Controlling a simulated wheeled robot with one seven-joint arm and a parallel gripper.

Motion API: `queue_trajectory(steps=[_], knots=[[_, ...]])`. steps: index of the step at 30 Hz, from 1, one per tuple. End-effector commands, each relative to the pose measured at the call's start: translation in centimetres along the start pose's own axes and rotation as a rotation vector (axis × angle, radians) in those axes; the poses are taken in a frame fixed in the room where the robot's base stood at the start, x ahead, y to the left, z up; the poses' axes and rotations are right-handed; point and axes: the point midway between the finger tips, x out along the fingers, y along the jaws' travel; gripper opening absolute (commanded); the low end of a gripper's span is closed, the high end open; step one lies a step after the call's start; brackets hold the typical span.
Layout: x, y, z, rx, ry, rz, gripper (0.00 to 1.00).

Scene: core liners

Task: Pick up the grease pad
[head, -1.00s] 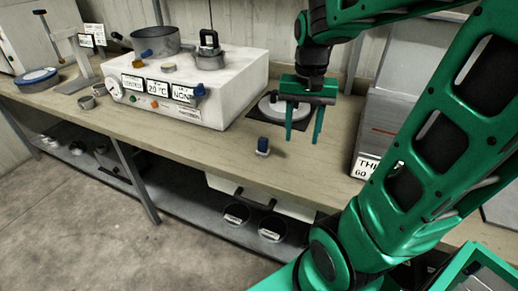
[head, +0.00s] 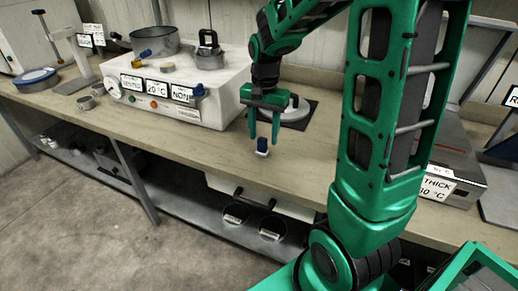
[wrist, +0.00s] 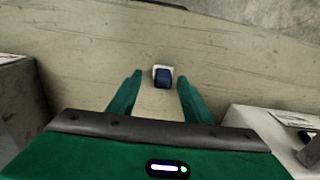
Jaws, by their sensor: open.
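A small block with a dark blue top and a pale base, which looks like the grease pad (head: 262,146), stands on the wooden bench near its front edge. It also shows in the wrist view (wrist: 162,77), between and just beyond my fingertips. My gripper (head: 264,142) points down with its fingers apart, at or just above the block in the head view. In the wrist view my open gripper (wrist: 157,75) has one finger on each side of the block's line. Nothing is held. I cannot tell whether a finger touches the block.
A white control box (head: 185,90) with a metal pot (head: 155,41) stands left of my gripper. A round white disc on a dark mat (head: 294,112) lies behind it. A grey box (head: 450,175) stands at right. The bench front (head: 190,140) is clear.

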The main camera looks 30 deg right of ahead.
Motion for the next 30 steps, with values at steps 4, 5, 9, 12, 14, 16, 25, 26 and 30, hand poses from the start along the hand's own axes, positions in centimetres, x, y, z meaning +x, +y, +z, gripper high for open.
queue_trajectory(steps=[4,5,9,12,14,16,25,26,30], knots=[[2.0,-0.4,-0.5,0.0,-0.004,0.004,0.45],[2.4,-0.5,-0.7,0.0,-0.003,0.003,0.45],[4.1,-0.6,-0.7,-0.001,-0.003,0.002,0.45],[4.7,-0.6,-0.8,-0.001,-0.001,0.001,0.45],[4.9,-0.6,-0.8,-0.001,-0.001,0.001,0.45],[4.9,-0.6,-0.8,-0.001,-0.001,0.0,0.45],[4.8,-0.6,-0.8,-0.001,0.0,0.0,0.09],[4.8,-0.6,-0.8,-0.001,0.0,0.0,0.09],[4.8,-0.6,-0.8,-0.001,0.0,0.0,0.09]])
